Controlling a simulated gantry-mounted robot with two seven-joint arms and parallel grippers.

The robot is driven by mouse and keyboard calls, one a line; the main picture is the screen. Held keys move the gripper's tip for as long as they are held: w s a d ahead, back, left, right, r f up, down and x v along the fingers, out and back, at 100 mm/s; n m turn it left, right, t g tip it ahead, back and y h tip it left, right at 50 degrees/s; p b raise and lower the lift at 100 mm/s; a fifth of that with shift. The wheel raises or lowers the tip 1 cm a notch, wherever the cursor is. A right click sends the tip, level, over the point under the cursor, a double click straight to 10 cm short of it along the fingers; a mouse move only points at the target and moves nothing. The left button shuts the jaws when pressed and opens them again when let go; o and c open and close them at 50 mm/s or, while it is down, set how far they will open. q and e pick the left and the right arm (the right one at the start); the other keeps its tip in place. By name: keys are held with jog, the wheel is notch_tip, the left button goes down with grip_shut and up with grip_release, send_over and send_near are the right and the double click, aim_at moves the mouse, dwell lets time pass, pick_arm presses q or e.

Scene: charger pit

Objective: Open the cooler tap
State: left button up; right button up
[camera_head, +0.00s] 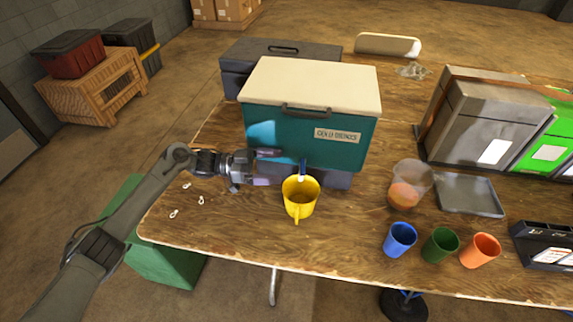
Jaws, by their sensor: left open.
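The cooler (260,125) is a teal box with a cream lid, standing on a dark base on the wooden table. Its tap (302,169) is a small blue and white piece low on the front face. A yellow mug (299,204) stands below the tap, its handle toward me. My left gripper (268,168) is open at the cooler's lower front, just left of the tap. Its fingers point right, one above the other, and look empty. I cannot tell whether a fingertip touches the cooler. My right gripper is not in view.
Right of the mug are a clear cup with orange contents (405,191), a grey tray (470,194), and blue (400,239), green (440,245) and orange (480,250) cups. A grey case (480,120) stands at the right. Small white bits (174,213) lie near the table's left edge.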

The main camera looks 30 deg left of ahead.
pick_arm(q)
jog(key=v, duration=0.4)
jog(key=shift+s+a, duration=0.15)
jog(key=shift+a, duration=0.05)
dwell(0.4)
